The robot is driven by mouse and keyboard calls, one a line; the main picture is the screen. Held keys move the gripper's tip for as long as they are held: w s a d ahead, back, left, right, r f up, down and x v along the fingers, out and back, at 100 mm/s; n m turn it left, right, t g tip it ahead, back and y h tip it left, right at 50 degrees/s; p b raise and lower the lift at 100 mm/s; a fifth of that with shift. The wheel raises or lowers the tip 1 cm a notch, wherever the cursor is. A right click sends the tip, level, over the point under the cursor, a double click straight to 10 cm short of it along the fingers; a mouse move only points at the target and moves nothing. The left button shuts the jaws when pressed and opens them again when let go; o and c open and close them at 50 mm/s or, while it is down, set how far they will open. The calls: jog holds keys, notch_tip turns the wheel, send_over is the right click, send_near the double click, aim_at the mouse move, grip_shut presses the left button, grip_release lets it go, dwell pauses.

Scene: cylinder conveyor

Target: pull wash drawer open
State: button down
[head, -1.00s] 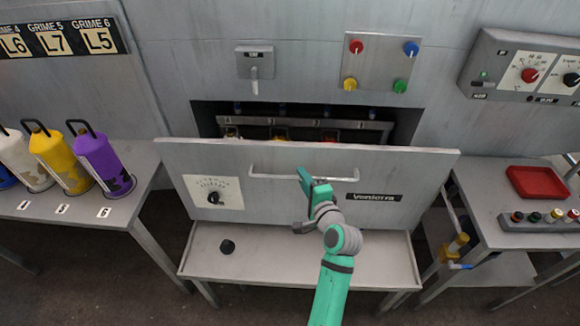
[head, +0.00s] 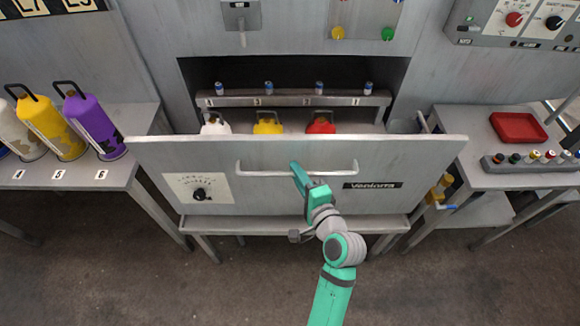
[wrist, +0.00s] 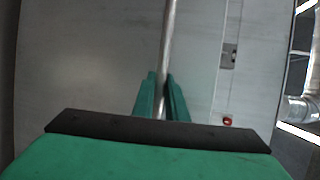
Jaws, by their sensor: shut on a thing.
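The wash drawer (head: 270,196) is a wide grey front with a dial plate on the left and a "Venistra"-like label on the right. It stands pulled out from the dark opening in the wall. Its long horizontal bar handle (head: 262,174) runs across the upper front. My gripper (head: 299,174) is shut on the handle near its middle. In the wrist view the bar (wrist: 168,50) passes between the two green fingers (wrist: 161,98). White, yellow (head: 268,124) and red (head: 320,124) cylinder tops show inside the drawer, their lower parts hidden by the front.
A table at left holds white, yellow and purple (head: 92,120) cylinders. A table at right holds a red tray (head: 518,127) and a rack of small knobs (head: 530,162). A low shelf (head: 260,224) lies below the drawer front. The floor in front looks clear.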

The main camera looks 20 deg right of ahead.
jog(key=shift+a, duration=0.1)
jog(key=c, duration=1.8)
grip_release()
jog(key=shift+o, duration=0.2)
jog(key=s+d+r, duration=0.1)
jog(key=s+r, duration=0.1)
jog(key=s, duration=0.8)
jog(key=shift+s, duration=0.35)
jog(key=shift+f, duration=0.15)
